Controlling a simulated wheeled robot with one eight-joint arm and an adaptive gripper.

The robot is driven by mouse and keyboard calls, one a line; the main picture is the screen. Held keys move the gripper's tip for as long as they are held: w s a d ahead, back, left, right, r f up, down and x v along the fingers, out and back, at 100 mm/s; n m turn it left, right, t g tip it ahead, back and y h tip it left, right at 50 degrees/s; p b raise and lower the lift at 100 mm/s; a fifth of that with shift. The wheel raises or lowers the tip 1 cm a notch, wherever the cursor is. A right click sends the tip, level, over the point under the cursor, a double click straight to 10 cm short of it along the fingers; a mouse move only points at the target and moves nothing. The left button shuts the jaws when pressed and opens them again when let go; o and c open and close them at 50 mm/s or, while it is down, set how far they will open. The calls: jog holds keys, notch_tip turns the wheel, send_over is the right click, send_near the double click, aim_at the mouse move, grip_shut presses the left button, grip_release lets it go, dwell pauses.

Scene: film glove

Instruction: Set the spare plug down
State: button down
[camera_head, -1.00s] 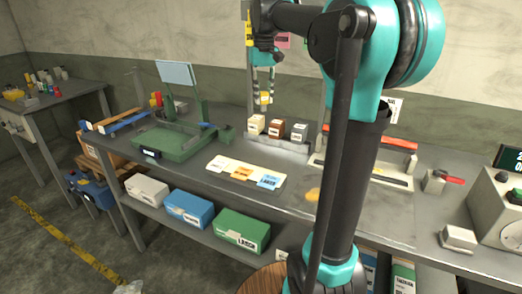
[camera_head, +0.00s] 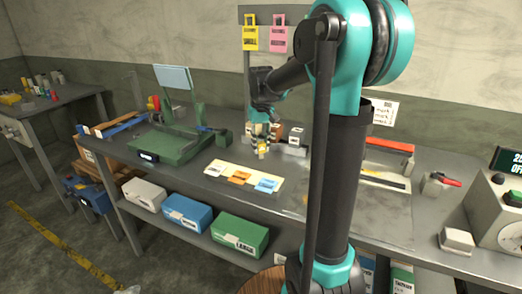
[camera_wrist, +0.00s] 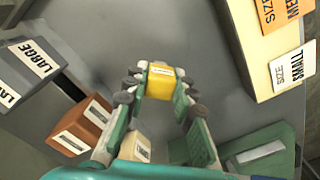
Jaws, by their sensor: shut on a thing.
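The spare plug, a small yellow block with a pale label, is between my fingertips in the wrist view (camera_wrist: 160,82). It also shows below my gripper in the head view (camera_head: 263,149). My gripper (camera_wrist: 158,88) is shut on it, a finger on each side, pointing down over the grey bench (camera_head: 295,192). The plug is low, in front of the row of labelled blocks and behind the card board. I cannot tell whether its underside touches the bench.
A brown block (camera_wrist: 80,127), a grey LARGE block (camera_wrist: 30,72) and a cream block (camera_wrist: 136,146) stand close by. The card board (camera_head: 218,166) with size cards lies in front. A green tray (camera_head: 172,148) is to the left. Bare bench lies around the plug.

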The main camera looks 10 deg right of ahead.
aim_at(261, 143)
jog(key=shift+f, duration=0.95)
jog(key=shift+f, duration=0.1)
jog(key=c, duration=1.3)
grip_release()
jog(key=shift+o, duration=0.2)
notch_tip(261, 143, up, 12)
jog(key=shift+r, duration=0.15)
